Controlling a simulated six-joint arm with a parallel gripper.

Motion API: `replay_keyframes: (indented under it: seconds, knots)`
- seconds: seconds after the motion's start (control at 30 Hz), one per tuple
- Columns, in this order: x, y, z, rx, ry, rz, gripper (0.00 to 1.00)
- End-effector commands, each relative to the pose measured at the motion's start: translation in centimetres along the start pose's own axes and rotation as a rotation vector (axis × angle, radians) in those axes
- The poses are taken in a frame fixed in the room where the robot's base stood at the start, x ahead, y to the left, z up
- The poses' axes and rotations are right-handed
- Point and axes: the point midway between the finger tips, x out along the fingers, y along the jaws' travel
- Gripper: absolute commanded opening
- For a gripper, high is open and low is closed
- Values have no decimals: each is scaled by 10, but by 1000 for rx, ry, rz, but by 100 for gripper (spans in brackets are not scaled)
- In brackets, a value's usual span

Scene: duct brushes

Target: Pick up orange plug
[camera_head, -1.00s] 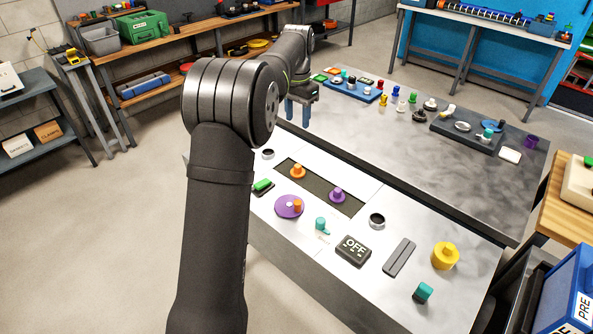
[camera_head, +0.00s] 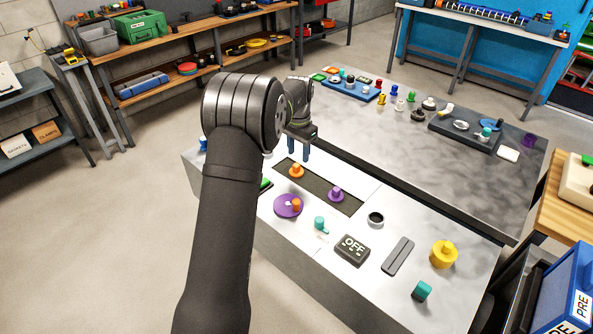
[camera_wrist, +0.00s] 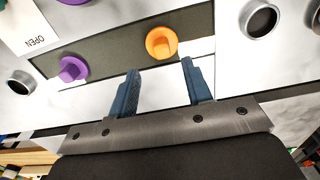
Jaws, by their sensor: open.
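The orange plug (camera_head: 297,171) stands in the dark recessed strip on the light bench, at its far left end in the head view. In the wrist view the orange plug (camera_wrist: 161,43) lies beyond the fingertips, roughly in line with the gap between them. My gripper (camera_head: 306,153) is above the bench, just behind and right of the plug. In the wrist view my gripper (camera_wrist: 160,75) shows two blue fingers spread apart with nothing between them. The plug is apart from both fingers.
A purple plug (camera_head: 336,194) stands in the same dark strip. A purple disc (camera_head: 288,206) with a small orange peg is in front. A teal peg (camera_head: 320,223), a dark ring (camera_head: 376,218), an OFF block (camera_head: 352,248) and a yellow piece (camera_head: 443,254) stand nearer and right.

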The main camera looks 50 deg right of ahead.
Motion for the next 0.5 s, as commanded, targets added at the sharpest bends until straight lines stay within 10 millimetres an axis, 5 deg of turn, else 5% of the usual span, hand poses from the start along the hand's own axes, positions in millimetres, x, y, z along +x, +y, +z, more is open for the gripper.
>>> replay_keyframes:
  seconds: [0.3,0.5]
  knots:
    - [44,-4,5,-1,-2,0,45]
    - [48,-4,5,-1,-1,-1,45]
